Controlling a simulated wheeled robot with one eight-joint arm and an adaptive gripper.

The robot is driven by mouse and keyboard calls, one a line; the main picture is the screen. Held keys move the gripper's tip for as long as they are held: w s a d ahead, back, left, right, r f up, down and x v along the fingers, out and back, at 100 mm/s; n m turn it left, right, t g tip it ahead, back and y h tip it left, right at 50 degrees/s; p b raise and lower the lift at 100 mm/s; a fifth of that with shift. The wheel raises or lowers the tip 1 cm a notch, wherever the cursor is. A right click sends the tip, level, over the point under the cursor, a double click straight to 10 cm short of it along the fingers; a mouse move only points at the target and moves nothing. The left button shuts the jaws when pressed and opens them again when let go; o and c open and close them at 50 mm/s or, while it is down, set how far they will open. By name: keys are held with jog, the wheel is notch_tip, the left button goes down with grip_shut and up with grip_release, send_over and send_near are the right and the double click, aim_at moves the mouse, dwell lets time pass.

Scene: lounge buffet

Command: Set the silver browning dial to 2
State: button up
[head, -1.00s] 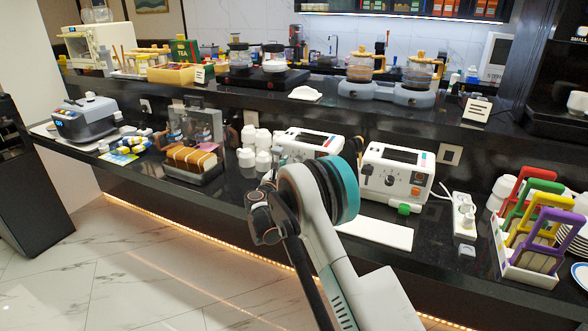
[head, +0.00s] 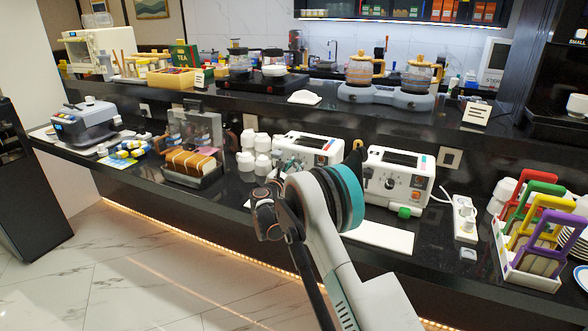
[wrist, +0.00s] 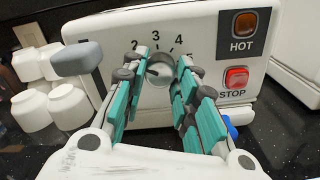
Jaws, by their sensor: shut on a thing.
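The silver browning dial (wrist: 159,74) is on the front of a white toaster (wrist: 112,24) in the wrist view. The printed numbers 2, 3 and 4 arc above it, with a 5 partly covered at the right. My gripper (wrist: 161,66) has its teal fingers on either side of the dial and is shut on it. A dark mark shows on the dial's left part, but its exact reading is unclear. In the head view the toaster (head: 318,145) stands on the counter, and my arm hides the dial and most of the gripper.
On the toaster are an orange HOT light (wrist: 244,23), a red STOP button (wrist: 236,77) and a grey lever (wrist: 77,59). White jars (wrist: 38,90) stand close at its left. A second white toaster (head: 400,172) stands to the right.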

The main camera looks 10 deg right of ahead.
jog(key=shift+m, duration=1.9)
jog(key=o, duration=1.1)
jog(key=shift+a, duration=0.1)
jog(key=v, duration=1.2)
